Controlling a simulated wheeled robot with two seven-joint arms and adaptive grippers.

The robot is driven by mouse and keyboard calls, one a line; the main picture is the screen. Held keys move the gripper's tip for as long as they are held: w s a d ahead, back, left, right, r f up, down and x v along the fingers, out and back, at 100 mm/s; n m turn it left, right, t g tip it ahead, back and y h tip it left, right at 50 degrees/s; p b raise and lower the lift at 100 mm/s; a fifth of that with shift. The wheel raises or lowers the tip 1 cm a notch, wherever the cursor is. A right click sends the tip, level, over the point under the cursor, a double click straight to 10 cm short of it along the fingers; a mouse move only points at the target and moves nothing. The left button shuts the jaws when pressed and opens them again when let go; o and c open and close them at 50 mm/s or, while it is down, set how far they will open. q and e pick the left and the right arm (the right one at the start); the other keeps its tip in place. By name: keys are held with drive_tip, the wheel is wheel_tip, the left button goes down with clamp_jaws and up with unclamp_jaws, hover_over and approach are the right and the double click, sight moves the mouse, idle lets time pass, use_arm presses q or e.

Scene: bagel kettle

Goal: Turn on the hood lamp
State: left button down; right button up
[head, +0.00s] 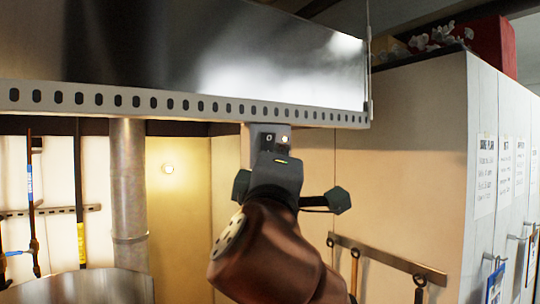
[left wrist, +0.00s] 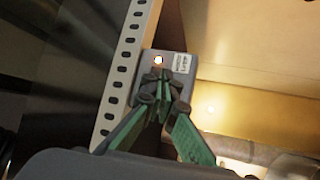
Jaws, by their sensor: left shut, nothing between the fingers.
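The large metal hood (head: 200,55) fills the top of the head view, with a slotted rim along its lower edge. A small grey switch box (head: 256,133) hangs under this rim. It carries a bright round light or button (head: 285,139). In the left wrist view the box (left wrist: 180,75) has a white label, and the bright round spot (left wrist: 158,60) sits at its left. My left gripper (head: 275,165) is shut and empty, raised to the box. Its green-backed fingers (left wrist: 160,82) meet just below the bright spot; contact cannot be told. My right gripper is not in view.
A metal pipe (head: 128,190) runs down at the left. A small glowing spot (head: 168,168) shows on the back wall. A rail with hanging tools (head: 385,260) is at the lower right. A tall white cabinet (head: 480,110) with papers stands at the right.

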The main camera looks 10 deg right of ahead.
use_arm(q)
drive_tip(key=s, duration=0.1)
drive_tip(key=s+d, duration=0.1)
drive_tip(key=s, duration=0.2)
drive_tip(key=shift+s+d+r, duration=0.15)
drive_tip(key=shift+d+r, duration=0.1)
drive_tip(key=shift+d, duration=0.05)
